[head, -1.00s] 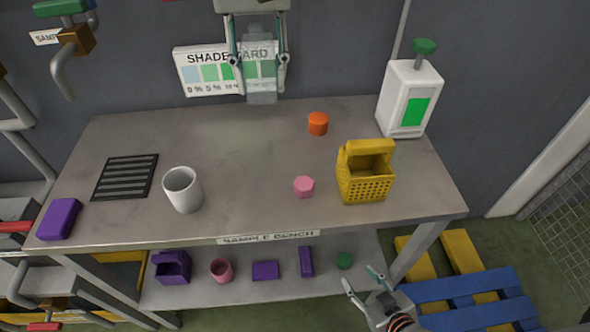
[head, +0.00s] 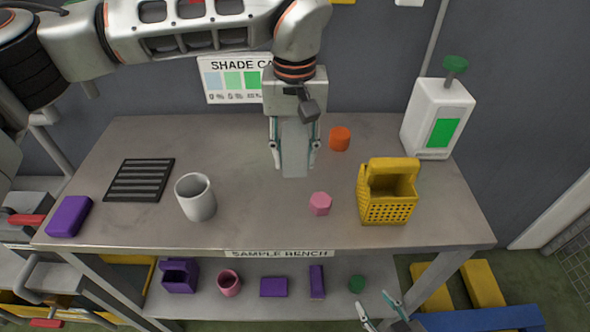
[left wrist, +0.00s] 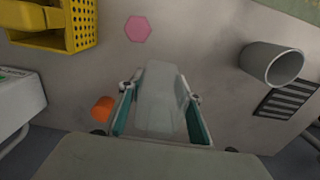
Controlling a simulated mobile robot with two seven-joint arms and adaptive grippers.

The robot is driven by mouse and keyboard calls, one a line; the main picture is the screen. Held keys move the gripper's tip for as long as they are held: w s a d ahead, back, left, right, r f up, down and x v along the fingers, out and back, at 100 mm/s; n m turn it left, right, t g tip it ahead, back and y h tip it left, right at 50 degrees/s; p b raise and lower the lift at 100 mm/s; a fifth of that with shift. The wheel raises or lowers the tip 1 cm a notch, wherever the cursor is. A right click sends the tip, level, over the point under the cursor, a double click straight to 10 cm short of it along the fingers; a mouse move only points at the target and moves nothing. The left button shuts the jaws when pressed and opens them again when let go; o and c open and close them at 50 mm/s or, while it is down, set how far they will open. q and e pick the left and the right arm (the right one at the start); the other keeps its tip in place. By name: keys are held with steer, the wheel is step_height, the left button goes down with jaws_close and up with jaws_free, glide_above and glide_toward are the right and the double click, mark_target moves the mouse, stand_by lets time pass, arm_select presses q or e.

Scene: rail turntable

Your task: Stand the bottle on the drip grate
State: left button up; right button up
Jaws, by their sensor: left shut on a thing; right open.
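My left gripper (head: 294,158) is shut on a pale, see-through bottle (head: 295,145), which hangs upright over the back middle of the bench. In the left wrist view the bottle (left wrist: 158,95) lies between the two fingers (left wrist: 160,122). Whether its base touches the bench I cannot tell. The drip grate (head: 139,180) is a dark slatted square on the left of the bench, empty, well left of the bottle. It also shows at the right of the left wrist view (left wrist: 284,104). My right gripper (head: 380,308) is open and empty, low in front of the bench.
A white cup (head: 196,198) stands just right of the grate. A purple block (head: 69,216) lies at the left front corner. An orange cylinder (head: 340,139), pink hexagonal piece (head: 320,204), yellow basket (head: 387,207) and white dispenser (head: 437,118) stand to the right. The bench's middle is clear.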

arm_select(q)
steer(key=shift+f, duration=2.3)
steer(key=shift+f, duration=0.15)
steer(key=o, duration=1.1)
